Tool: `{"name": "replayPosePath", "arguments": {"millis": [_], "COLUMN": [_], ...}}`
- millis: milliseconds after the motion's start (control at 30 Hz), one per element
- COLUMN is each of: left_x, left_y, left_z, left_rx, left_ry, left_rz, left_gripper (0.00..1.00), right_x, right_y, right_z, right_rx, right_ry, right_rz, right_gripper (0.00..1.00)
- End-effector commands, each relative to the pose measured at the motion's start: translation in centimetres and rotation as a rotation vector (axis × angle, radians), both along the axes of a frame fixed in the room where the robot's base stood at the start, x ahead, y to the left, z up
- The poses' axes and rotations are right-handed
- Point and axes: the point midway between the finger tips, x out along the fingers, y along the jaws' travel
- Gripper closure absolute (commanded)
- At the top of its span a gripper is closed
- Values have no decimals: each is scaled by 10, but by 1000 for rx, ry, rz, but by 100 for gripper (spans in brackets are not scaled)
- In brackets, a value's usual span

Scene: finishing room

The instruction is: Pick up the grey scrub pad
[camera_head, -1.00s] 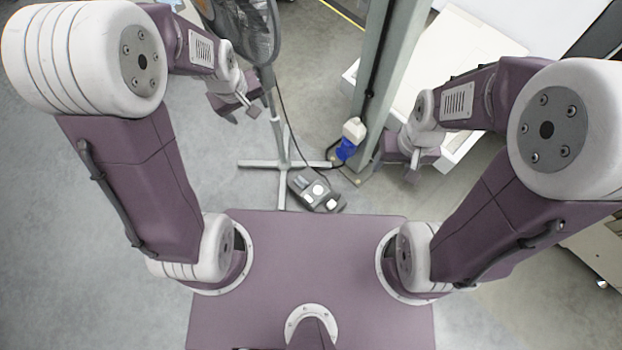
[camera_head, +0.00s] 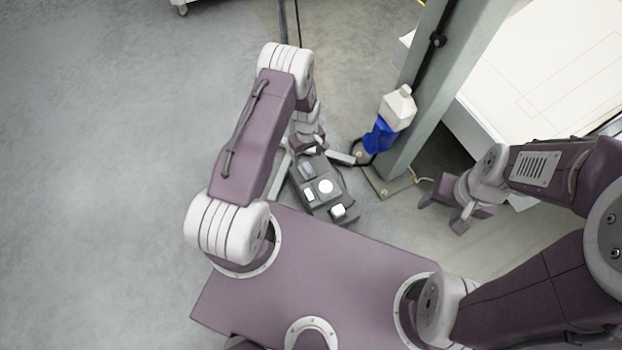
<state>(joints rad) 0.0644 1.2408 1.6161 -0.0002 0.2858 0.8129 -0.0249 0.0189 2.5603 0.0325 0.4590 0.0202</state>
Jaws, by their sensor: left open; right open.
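A dark grey caddy (camera_head: 324,211) with small items in it sits low in front of my base. A grey rounded piece (camera_head: 307,170), which looks like the scrub pad, lies at its far left end; it is too small to be certain. My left gripper (camera_head: 310,149) is open, just beyond the caddy's far end and close to the grey piece in the picture. Its fingers are partly hidden by its own wrist, and I cannot tell whether they touch anything. My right gripper (camera_head: 443,212) is open and empty, to the right of the caddy.
The caddy also holds a white round item (camera_head: 326,186) and smaller white pieces. A white and blue bottle-like object (camera_head: 397,110) is beside a grey-green post (camera_head: 425,90). A white-topped table (camera_head: 540,75) stands at the right. The floor at left is clear.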

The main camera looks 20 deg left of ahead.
Motion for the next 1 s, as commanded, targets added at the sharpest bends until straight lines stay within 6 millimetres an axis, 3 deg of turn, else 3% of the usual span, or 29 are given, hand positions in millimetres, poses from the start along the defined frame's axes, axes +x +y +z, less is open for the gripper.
{"name": "replayPosePath", "arguments": {"millis": [33,267,467,667,900,1000], "left_x": [0,0,0,0,-3,-2], "left_y": [0,1,0,0,0,0], "left_z": [-8,-11,-46,-50,-92,-99], "left_rx": [0,0,0,-1,0,0], "left_ry": [-1,0,0,-1,0,-1], "left_rz": [1,1,1,1,0,0], "left_gripper": [29,29,29,29,29,29], "right_x": [0,0,0,0,0,0], "right_y": [0,0,0,0,0,0], "right_z": [-8,-11,-39,-43,-85,-90], "right_rx": [0,0,0,0,0,0], "right_ry": [-1,-1,-1,-1,0,0], "right_rz": [0,0,0,0,0,0], "right_gripper": [39,39,39,39,39,39]}}
